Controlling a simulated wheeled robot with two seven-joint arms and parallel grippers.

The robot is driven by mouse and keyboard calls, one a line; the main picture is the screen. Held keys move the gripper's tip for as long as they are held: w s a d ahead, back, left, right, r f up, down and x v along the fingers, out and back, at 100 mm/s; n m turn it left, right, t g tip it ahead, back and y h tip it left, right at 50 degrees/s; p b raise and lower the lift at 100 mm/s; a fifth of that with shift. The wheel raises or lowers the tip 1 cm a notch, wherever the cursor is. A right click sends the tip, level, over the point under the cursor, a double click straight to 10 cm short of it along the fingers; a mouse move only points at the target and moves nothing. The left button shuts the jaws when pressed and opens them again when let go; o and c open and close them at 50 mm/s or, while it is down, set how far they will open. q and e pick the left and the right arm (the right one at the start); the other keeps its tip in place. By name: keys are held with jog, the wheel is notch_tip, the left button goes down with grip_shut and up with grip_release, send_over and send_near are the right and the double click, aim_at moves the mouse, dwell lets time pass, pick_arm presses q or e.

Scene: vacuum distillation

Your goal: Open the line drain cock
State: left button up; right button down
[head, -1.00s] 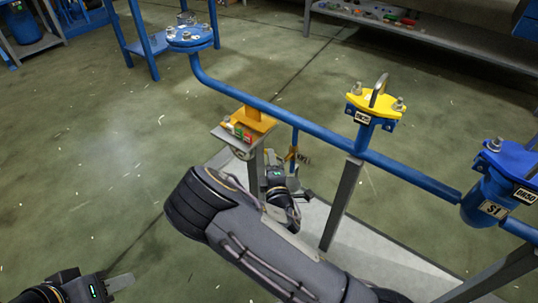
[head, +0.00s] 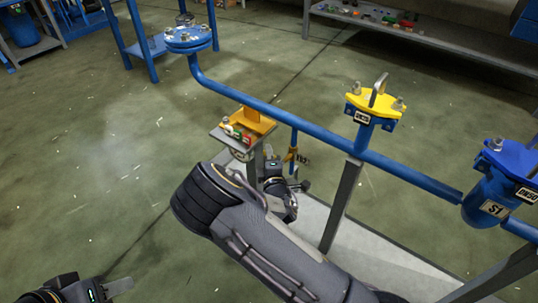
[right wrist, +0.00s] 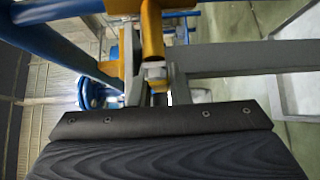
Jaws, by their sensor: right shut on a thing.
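The line drain cock (head: 291,156) is a small brass-yellow valve on a short blue pipe hanging from the blue line (head: 277,108). A small tag beside it is too small to read surely. My right gripper (head: 298,184) is just below the cock, partly hidden by my right forearm. In the right wrist view, the yellow lever (right wrist: 152,35) and a metal nut (right wrist: 155,72) stand between the fingers of my right gripper (right wrist: 158,92), which is shut on the lever. How far the cock is turned is unclear. My left gripper (head: 118,287) is at the bottom left, away from the line, holding nothing visible.
A yellow bracket with a small plate (head: 240,133) stands left of the cock. A yellow-topped fitting (head: 375,106) and a blue strainer (head: 488,190) sit along the line to the right. A grey post (head: 342,205) rises near my right arm. The floor at left is clear.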

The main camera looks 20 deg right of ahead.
dwell(0.3)
jog(key=shift+f+n+g+p, duration=0.15)
jog(key=shift+n+g+p, duration=0.25)
jog(key=shift+p, duration=0.25)
jog(key=f+n+g+p, duration=0.1)
jog(key=n+g+p, duration=0.1)
jog(key=shift+s+d+f+p, duration=0.1)
jog(key=shift+s+p, duration=0.05)
jog(key=shift+p, duration=0.25)
jog(key=shift+s+d+f+n+g+h+p, duration=0.45)
jog(key=shift+f+n+g+h+p, duration=0.3)
jog(key=shift+g+p, duration=0.5)
jog(key=shift+s+d+f+n+g+h+p, duration=0.35)
jog(key=shift+s+f+n+g+h+p, duration=0.15)
jog(key=shift+n+g+p, duration=0.75)
jog(key=shift+s+d+f+n+g+h+p, duration=0.5)
jog(key=shift+g+p, duration=0.5)
jog(key=shift+g, duration=0.5)
jog(key=shift+s+a+f, duration=0.1)
